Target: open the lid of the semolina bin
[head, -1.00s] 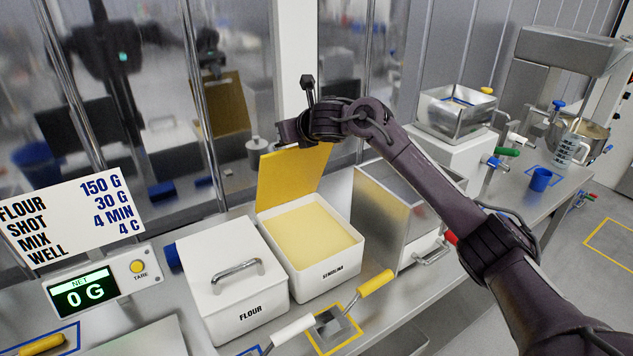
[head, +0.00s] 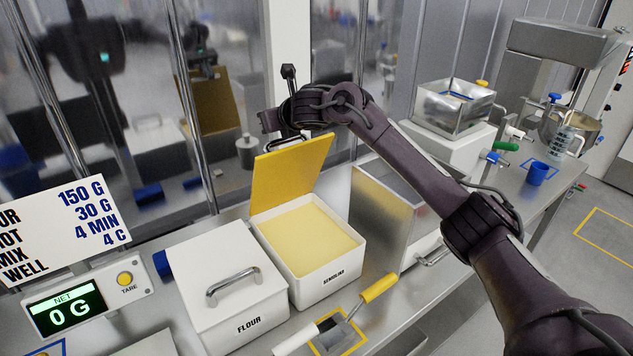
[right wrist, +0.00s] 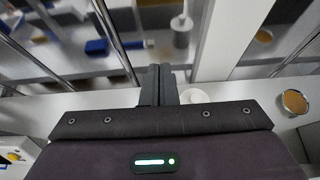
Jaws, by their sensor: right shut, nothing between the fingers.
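The semolina bin (head: 325,280) is a white box with pale yellow semolina (head: 310,238) inside and its name on the front. Its lid (head: 282,180) stands open at the back edge, tilted upward, with its yellow inner face toward me. My right arm reaches in from the right, and its wrist is just above and behind the lid's top edge. The right fingers are mostly hidden in the head view. In the right wrist view the right gripper (right wrist: 158,72) is shut and empty. My left gripper is not in view.
The closed flour bin (head: 220,290) is left of the semolina bin. A steel box (head: 375,220) stands close on its right. A glass wall with upright metal posts (head: 195,110) rises behind the counter.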

